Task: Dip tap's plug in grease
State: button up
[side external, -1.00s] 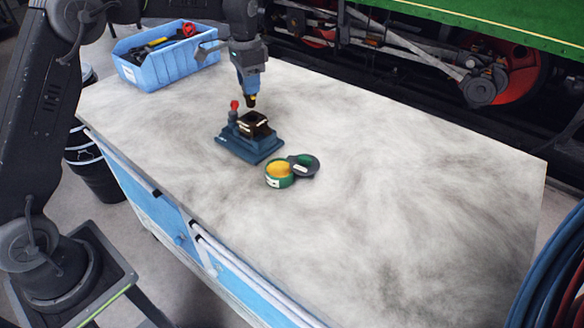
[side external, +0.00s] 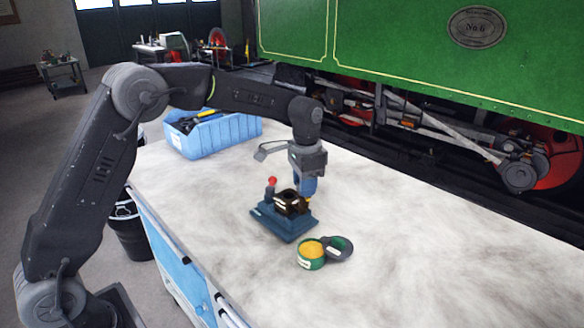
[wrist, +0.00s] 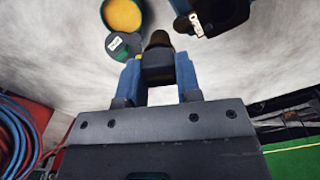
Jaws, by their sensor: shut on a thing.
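My gripper (side external: 308,188) is shut on the tap's plug (wrist: 158,62), a dark piece with a narrower brownish tip sticking out beyond the blue fingers in the wrist view. In the side view the plug is hidden behind the tap body. The dark brown tap body (side external: 291,203) sits in a blue fixture (side external: 280,222) with a red knob; my gripper is just behind and right of it. The open green tin of yellow grease (side external: 311,251) stands in front on the bench. The wrist view also shows the grease (wrist: 123,15) at upper left and the tap body (wrist: 228,14) at upper right.
The tin's dark lid (side external: 338,248) lies beside the tin. A blue bin of tools (side external: 222,133) stands at the bench's back left. The bench (side external: 420,240) is clear to the right. A green locomotive (side external: 420,60) with rods and wheels stands behind.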

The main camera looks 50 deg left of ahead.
jog(key=shift+s+d+f, duration=0.5)
jog(key=shift+d+f, duration=0.5)
jog(key=shift+f, duration=0.25)
jog(key=shift+s+d+f, duration=0.5)
jog(key=shift+d+f, duration=0.45)
jog(key=shift+f, duration=0.35)
jog(key=shift+s+d+f, duration=0.5)
jog(key=shift+d+f, duration=0.5)
jog(key=shift+f, duration=0.25)
jog(key=shift+f, duration=0.7)
notch_tip(320, 180, up, 7)
jog(key=shift+r, duration=0.1)
dwell(0.4)
